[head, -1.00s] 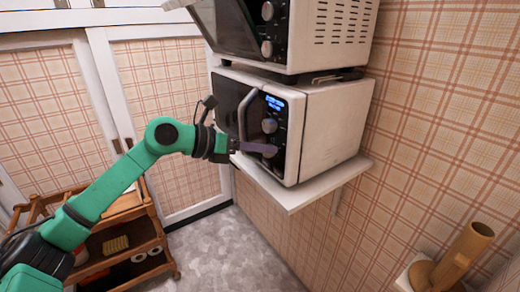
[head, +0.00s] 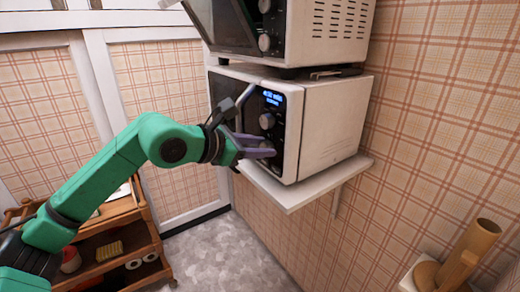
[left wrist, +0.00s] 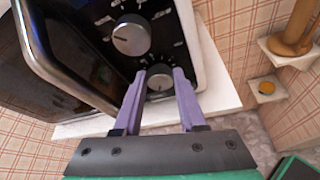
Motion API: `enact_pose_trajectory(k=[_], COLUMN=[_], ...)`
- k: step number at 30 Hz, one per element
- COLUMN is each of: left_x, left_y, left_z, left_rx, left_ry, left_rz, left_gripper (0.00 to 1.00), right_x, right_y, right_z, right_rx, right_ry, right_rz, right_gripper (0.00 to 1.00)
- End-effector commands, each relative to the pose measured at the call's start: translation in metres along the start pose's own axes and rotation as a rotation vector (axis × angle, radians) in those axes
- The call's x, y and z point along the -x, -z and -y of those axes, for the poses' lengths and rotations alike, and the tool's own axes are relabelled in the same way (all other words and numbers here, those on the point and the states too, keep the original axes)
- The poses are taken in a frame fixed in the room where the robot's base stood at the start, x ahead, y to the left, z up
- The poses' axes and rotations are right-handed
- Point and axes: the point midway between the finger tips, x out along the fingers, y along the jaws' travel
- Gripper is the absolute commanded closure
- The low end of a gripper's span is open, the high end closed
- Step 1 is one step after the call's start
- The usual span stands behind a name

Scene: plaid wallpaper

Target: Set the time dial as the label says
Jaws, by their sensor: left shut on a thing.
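The white microwave (head: 335,122) with a black front stands on a wall shelf. Its control panel has a lit blue display (head: 273,98), whose text is too small to read surely. Below it is a large upper dial (head: 267,121), also in the left wrist view (left wrist: 132,36). A lower dial (left wrist: 160,83) sits under that; in the head view it is mostly hidden by the fingers. My left gripper (head: 270,146) has its purple fingers on either side of the lower dial, shut on it. Which dial sets time I cannot read. My right gripper is out of view.
The microwave's handle (head: 243,103) stands out close to my left gripper. A second oven (head: 330,35) is stacked above. The white shelf (head: 300,195) juts out below. A wooden cart (head: 120,245) stands at lower left, and a wooden holder (head: 465,255) at lower right.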

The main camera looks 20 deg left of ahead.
Motion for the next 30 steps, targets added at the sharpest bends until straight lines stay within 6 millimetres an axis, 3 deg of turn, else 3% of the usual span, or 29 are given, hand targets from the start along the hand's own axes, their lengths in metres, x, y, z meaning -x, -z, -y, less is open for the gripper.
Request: enact_pose_trajectory(k=[15, 16, 18, 30], left_x=[-0.0012, -0.0012, -0.0011, 0.0050], left_y=[0.0032, 0.0032, 0.0029, 0.0022], left_z=[0.0021, 0.0022, 0.0020, 0.0006], left_rx=[-0.019, -0.019, -0.019, -0.019], left_ry=[-0.003, -0.002, -0.003, -0.008], left_rz=[-0.009, -0.009, -0.008, -0.003], left_gripper=[1.00, 0.52, 0.30, 0.30], right_x=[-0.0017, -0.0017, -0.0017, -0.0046], right_y=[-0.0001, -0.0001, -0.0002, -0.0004], right_z=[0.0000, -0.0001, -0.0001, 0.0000], right_rx=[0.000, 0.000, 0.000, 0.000], right_ry=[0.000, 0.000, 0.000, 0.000], right_rz=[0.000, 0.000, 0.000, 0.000], right_gripper=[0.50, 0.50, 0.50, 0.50])
